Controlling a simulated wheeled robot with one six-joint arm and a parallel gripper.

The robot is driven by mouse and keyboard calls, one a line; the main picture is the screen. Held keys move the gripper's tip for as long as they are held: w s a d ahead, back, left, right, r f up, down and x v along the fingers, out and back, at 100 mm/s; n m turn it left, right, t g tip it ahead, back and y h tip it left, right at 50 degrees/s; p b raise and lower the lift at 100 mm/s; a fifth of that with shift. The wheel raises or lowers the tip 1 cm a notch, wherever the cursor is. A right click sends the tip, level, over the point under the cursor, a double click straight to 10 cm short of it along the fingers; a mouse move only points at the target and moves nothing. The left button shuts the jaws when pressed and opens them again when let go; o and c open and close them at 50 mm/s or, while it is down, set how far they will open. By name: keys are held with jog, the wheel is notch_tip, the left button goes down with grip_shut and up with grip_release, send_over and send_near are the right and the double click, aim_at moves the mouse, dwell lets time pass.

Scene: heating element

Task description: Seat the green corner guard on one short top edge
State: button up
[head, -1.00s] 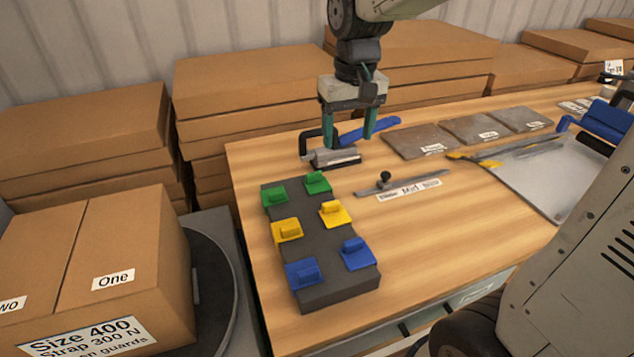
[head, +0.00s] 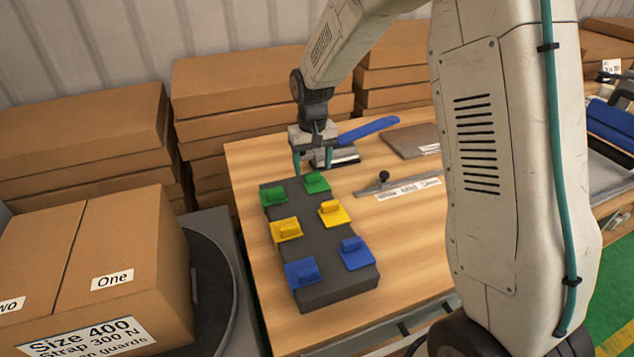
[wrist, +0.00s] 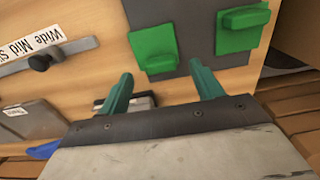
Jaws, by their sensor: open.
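Two green corner guards sit at the far end of a dark grey block (head: 327,279): one at the left (head: 273,195) and one at the right (head: 316,182). They also show in the wrist view, one near the middle (wrist: 155,48) and one at the upper right (wrist: 243,24). My gripper (head: 312,170) is open and empty, above the table just beyond the block's far end. In the wrist view its fingertips (wrist: 160,78) point toward the nearer green guard without touching it. A cardboard box (head: 108,255) labelled "One" and "Size 400" stands at the left with its top edges bare.
Two yellow guards (head: 333,213) and two blue guards (head: 357,253) sit on the same block. A black and silver tool with a blue handle (head: 368,130) lies behind my gripper. The box stands on a dark round turntable (head: 212,285). Stacked cartons (head: 240,100) line the back.

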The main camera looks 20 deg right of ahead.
notch_tip(320, 180, down, 2)
jog(key=shift+f, duration=0.15)
jog(key=c, duration=1)
jog(key=shift+c, duration=0.3)
